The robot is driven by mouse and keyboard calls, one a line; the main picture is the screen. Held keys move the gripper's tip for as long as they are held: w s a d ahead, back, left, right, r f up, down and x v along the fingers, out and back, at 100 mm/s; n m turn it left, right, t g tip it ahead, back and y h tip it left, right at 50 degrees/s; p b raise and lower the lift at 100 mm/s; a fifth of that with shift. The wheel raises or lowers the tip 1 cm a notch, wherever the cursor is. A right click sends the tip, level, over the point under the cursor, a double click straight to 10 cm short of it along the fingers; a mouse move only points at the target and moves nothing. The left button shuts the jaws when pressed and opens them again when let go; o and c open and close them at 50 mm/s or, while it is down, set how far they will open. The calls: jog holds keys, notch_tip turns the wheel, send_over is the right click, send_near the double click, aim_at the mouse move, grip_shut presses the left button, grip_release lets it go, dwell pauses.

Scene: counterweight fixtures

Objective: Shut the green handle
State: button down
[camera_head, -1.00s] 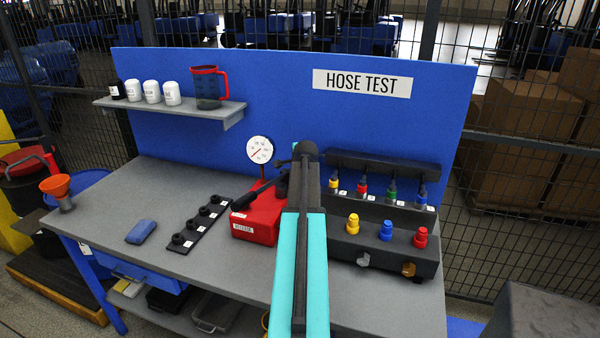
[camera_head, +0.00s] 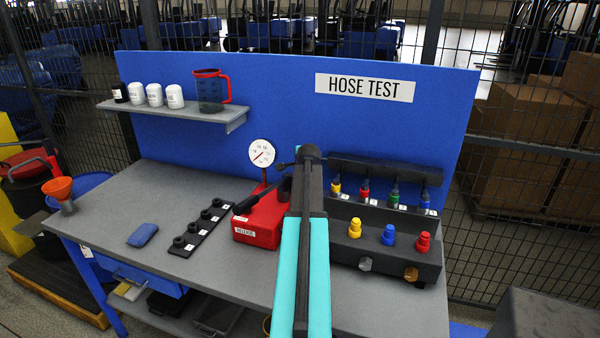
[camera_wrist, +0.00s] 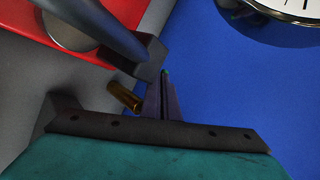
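A tiny green spot (camera_wrist: 164,72), perhaps part of the green handle, shows at my fingertips in the wrist view. The rest of it is hidden. My gripper (camera_wrist: 163,88) has its two dark fingers close together with only a thin line between them. It points at the green spot, and I cannot tell if they touch. A brass cylinder (camera_wrist: 124,97) lies just left of the fingers. In the head view my arm covers the area right of the red pump box (camera_head: 262,220), and no green handle can be made out there.
A grey bar and block (camera_wrist: 149,60) sit close to the fingertips. The pressure gauge (camera_head: 262,153) stands above the red box. A dark manifold (camera_head: 385,250) with yellow, blue and red caps is right of my arm. Black fittings (camera_head: 202,228) lie left. The blue back panel (camera_head: 290,90) rises behind.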

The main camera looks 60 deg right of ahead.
jog(key=shift+s+d, duration=0.25)
jog(key=shift+s, duration=0.35)
jog(key=shift+a, duration=0.1)
jog(key=b+v, duration=0.3)
jog(key=v, duration=1)
jog(key=shift+s+r, duration=0.2)
jog(key=shift+r, duration=0.1)
jog(key=shift+w+a, duration=0.1)
jog(key=shift+a, duration=0.1)
dwell(0.3)
